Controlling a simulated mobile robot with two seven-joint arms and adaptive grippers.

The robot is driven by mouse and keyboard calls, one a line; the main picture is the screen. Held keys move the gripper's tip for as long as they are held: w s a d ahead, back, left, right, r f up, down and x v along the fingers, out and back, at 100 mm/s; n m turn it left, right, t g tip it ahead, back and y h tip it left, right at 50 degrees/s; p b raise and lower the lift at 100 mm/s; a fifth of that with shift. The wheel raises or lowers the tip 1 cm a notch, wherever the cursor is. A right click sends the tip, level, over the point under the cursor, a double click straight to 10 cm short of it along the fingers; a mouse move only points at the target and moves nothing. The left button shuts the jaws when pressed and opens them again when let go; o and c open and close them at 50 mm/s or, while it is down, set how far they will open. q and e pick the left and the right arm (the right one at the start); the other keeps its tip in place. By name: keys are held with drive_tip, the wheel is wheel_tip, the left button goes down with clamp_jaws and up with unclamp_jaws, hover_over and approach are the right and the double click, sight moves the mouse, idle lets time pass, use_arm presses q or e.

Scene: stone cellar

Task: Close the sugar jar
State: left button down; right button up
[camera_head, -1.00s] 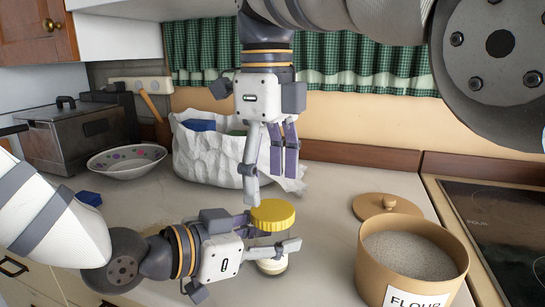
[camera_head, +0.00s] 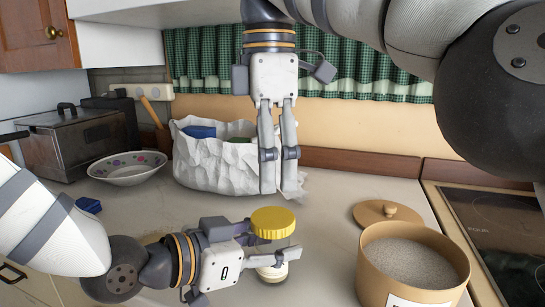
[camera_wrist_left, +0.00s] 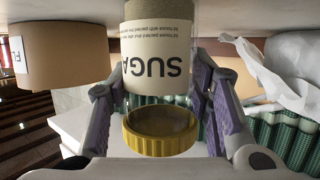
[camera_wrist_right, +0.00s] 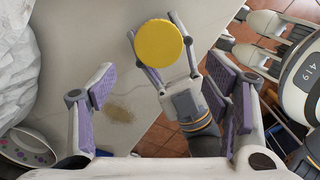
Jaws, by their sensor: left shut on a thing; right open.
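The sugar jar (camera_wrist_left: 157,68) shows upside down in the left wrist view, with a cream label. Its yellow lid (camera_head: 272,222) is at the jar's mouth; how tightly it sits cannot be told. The lid also shows from above in the right wrist view (camera_wrist_right: 158,43). My left gripper (camera_head: 280,252) is shut around the jar just below the lid and hides part of the jar in the head view. My right gripper (camera_head: 281,190) is open and empty, pointing down, above and behind the lid and apart from it.
An open flour canister (camera_head: 370,275) stands at the right, its wooden lid (camera_head: 388,214) behind it. A crumpled white bag (camera_head: 215,165), a bowl (camera_head: 127,168) and a blue block (camera_head: 88,205) are behind and left. The stove (camera_head: 500,225) is at the right edge.

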sight(273, 217)
drive_tip(key=n, duration=0.3)
drive_tip(key=shift+w+d+r, duration=0.1)
drive_tip(key=shift+d+r, duration=0.05)
drive_tip(key=shift+f, duration=4)
